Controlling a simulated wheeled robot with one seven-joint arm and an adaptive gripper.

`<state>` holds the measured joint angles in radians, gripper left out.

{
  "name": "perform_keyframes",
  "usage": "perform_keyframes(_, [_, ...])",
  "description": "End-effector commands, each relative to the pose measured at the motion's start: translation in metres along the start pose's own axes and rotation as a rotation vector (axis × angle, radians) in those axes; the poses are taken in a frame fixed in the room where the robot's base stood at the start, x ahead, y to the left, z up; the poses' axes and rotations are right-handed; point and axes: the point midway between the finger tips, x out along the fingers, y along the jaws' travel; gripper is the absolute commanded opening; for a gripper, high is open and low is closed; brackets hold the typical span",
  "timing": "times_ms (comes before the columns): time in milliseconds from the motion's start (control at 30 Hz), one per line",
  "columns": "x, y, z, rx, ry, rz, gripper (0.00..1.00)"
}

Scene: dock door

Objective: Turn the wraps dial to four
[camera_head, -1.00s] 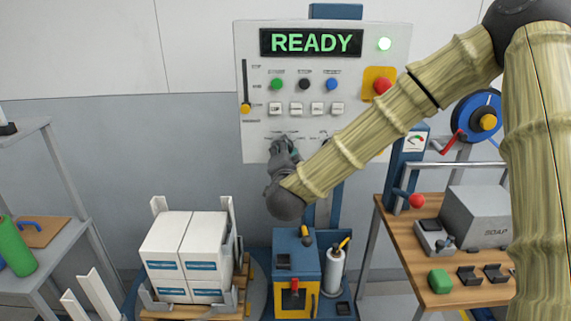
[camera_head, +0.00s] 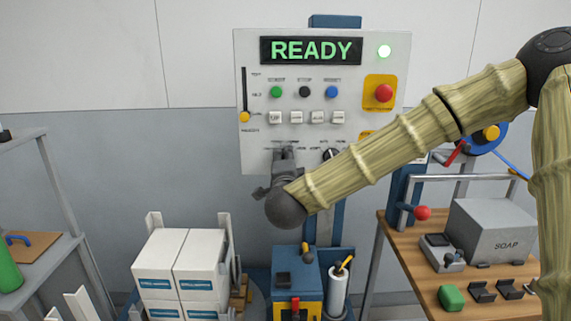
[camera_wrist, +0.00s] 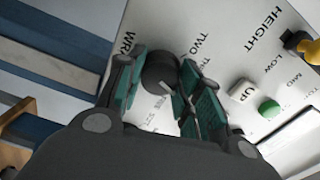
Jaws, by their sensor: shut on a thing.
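The white control panel (camera_head: 350,60) shows READY in green letters. In the wrist view, a dark round dial (camera_wrist: 160,72) sits between the green-padded fingers of my gripper (camera_wrist: 160,84), beside lettering that starts "WR" and the word TWO. My gripper is shut on this dial. In the head view, my gripper (camera_head: 284,158) is at the panel's lower edge and hides the dial. The dial's pointer setting cannot be read clearly.
Another dial (camera_head: 330,154) sits just right of my gripper. Push buttons, a red stop button (camera_head: 384,93) and a yellow slider knob (camera_head: 244,117) are above. White boxes (camera_head: 180,265) stand below left. A workbench (camera_head: 400,255) with a soap box (camera_head: 492,230) is at right.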

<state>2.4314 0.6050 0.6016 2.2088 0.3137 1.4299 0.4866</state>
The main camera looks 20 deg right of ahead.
Motion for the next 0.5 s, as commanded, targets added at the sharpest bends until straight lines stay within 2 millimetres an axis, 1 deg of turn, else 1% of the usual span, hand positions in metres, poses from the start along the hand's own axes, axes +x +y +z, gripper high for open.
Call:
perform_keyframes(233, [0.0002,0.0011,-0.0008,-0.001,0.002,0.002,0.12])
perform_keyframes(267, [0.0002,0.0011,-0.0008,-0.001,0.002,0.002,0.41])
perform_keyframes(300, [0.0002,0.0010,-0.0007,-0.001,0.002,0.002,0.48])
perform_keyframes(367, [0.0002,0.0008,-0.0004,-0.001,0.001,0.002,0.58])
perform_keyframes(500, [0.0001,0.0005,0.0001,-0.001,0.000,0.001,0.58])
